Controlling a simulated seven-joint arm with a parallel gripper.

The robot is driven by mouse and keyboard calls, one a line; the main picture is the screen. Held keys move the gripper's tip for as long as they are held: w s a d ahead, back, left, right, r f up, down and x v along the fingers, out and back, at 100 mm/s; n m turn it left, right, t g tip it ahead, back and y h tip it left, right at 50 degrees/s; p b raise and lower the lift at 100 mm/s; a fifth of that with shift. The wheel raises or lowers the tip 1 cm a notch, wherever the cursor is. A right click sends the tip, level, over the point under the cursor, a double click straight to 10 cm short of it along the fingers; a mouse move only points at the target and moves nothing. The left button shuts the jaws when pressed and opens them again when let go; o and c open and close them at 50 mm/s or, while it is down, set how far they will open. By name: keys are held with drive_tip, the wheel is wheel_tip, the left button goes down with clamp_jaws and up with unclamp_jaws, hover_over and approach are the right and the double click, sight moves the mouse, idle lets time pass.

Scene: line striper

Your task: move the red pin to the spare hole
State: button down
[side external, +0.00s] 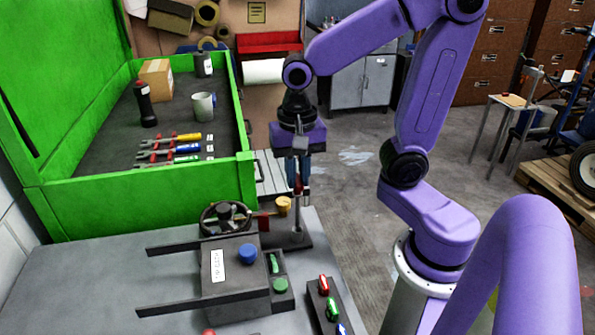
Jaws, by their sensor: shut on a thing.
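My gripper (298,187) points down over the far right part of the grey work surface. Its blue fingers are shut on the red pin (297,178), whose red part shows between them. A thin grey shaft (297,212) runs straight down below the fingers to a dark flat plate (303,243). I cannot tell whether the shaft belongs to the pin or to the plate. The spare hole cannot be made out in this view.
Left of my gripper are a yellow knob (283,205), a dark handwheel (225,217) and a grey box (222,290) with a blue knob (248,253). A strip with coloured pieces (332,306) lies nearer. A green toolbox (140,188) stands behind left.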

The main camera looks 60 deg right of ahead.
drive_tip(key=shift+f, duration=1.75)
idle(0.8)
drive_tip(key=c, duration=0.7)
unclamp_jaws()
drive_tip(key=shift+r, duration=3.45)
drive_tip(key=shift+s+a+f+n, duration=0.15)
drive_tip(key=shift+s+n, duration=0.1)
drive_tip(key=shift+n, duration=0.35)
drive_tip(key=s+f+n, duration=0.2)
drive_tip(key=s+n, duration=0.4)
drive_tip(key=n, duration=0.4)
drive_tip(key=s+a+f+n, duration=0.1)
drive_tip(key=s+f+n, duration=0.2)
drive_tip(key=n, duration=0.7)
drive_tip(key=s, duration=0.2)
drive_tip(key=shift+s, duration=0.4)
